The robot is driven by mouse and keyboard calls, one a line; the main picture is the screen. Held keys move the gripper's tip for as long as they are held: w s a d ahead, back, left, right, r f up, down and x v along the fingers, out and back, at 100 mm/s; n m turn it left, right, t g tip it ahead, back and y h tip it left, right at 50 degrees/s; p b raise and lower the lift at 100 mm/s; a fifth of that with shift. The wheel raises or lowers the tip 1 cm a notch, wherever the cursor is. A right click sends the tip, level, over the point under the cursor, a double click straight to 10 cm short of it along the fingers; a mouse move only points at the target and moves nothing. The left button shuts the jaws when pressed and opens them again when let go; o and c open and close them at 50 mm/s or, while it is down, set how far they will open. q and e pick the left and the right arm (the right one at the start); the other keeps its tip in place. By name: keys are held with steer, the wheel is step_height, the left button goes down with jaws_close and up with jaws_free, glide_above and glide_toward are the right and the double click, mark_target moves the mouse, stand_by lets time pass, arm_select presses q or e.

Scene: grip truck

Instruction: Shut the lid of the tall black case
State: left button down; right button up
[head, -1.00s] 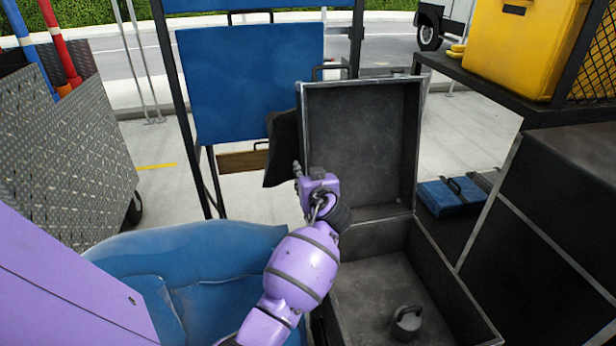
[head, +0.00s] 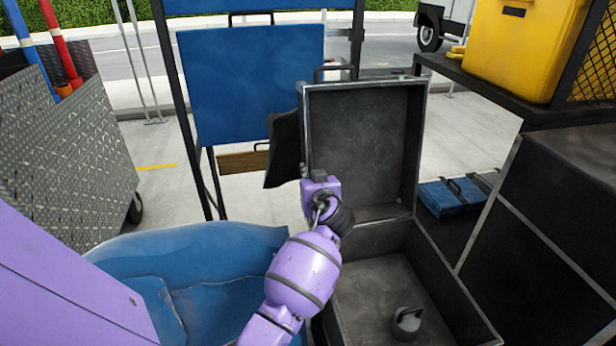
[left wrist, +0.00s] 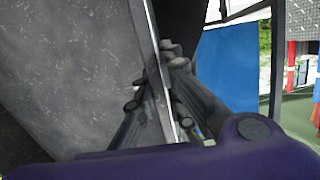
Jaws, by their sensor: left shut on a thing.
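The tall black case (head: 455,300) stands open at the lower right of the head view. Its lid (head: 362,140) is upright at the back, with a light metal rim. My left gripper (head: 306,172) is at the left edge of the lid, about halfway up or a little lower. In the left wrist view its fingers (left wrist: 160,100) sit on both sides of the lid's metal rim (left wrist: 150,45), shut on it. The fingertips are mostly hidden in the head view. My right gripper shows in neither view.
A dark round object with a ring (head: 407,320) lies inside the case. A blue padded surface (head: 200,270) is to the left of my arm. A black shelf with a yellow case (head: 522,45) stands at the right.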

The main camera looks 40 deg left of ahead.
arm_select(q)
steer(key=shift+f+p+v, duration=0.15)
steer(key=shift+p+v, duration=0.1)
steer(key=shift+v, duration=0.45)
steer(key=shift+f+p+v, duration=0.1)
steer(key=shift+p+v, duration=0.1)
steer(key=shift+v, duration=0.5)
steer(key=shift+s, duration=0.1)
steer(key=shift+s+d, duration=0.1)
steer(key=shift+d, duration=0.05)
steer(key=shift+f+v, duration=0.15)
steer(key=shift+v, duration=0.75)
steer(key=shift+f+v, duration=0.15)
steer(key=shift+v, duration=0.75)
steer(key=shift+s+d, duration=0.15)
steer(key=shift+d, duration=0.05)
steer(key=shift+s+d+f, duration=0.2)
steer(key=shift+s+d, duration=0.95)
steer(key=shift+d, duration=0.15)
